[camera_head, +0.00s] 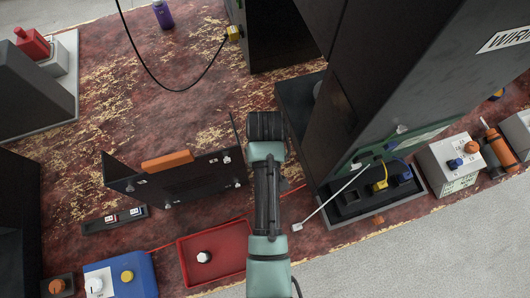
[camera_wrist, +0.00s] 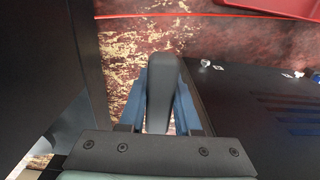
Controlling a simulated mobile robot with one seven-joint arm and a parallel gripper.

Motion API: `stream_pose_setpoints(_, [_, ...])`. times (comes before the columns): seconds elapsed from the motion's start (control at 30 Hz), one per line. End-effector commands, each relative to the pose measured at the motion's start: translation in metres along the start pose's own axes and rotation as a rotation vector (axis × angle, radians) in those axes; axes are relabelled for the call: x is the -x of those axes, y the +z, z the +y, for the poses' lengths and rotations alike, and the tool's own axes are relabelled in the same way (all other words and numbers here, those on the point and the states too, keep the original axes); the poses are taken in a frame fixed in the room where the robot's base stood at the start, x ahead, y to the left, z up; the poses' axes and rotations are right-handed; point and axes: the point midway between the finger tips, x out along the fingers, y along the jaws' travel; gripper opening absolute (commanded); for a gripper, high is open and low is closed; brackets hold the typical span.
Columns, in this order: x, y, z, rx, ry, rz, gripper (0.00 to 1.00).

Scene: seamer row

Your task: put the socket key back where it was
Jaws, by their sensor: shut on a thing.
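My gripper (camera_wrist: 160,95) shows in the wrist view with its two blue fingers closed on a dark grey, rounded bar (camera_wrist: 161,85). This bar looks like the handle of the socket key; its far end is hidden, so I cannot be sure. In the head view my arm reaches up the middle, and its dark end hides the fingers and the held thing. The gripper is between a black panel with white knobs (camera_head: 185,182) on the left and a tall dark cabinet (camera_head: 385,85) on the right. I cannot tell which place the key came from.
A red tray (camera_head: 183,262) holding a white knob lies at the front, with a blue box (camera_head: 142,262) beside it. An orange bar (camera_head: 167,161) is at the panel's top edge. A black tray (camera_head: 345,217) is at the cabinet's foot. Open tabletop (camera_head: 150,85) lies behind the panel.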

Motion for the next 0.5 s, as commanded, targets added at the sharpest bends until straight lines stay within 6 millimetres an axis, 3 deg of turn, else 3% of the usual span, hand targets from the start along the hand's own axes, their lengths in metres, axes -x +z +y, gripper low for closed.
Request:
stream_pose_setpoints(0.33, [-0.041,0.000,0.000,0.000,0.000,-0.002,0.00])
stream_pose_setpoints(0.5, [-0.047,0.000,0.000,0.000,0.001,0.001,0.00])
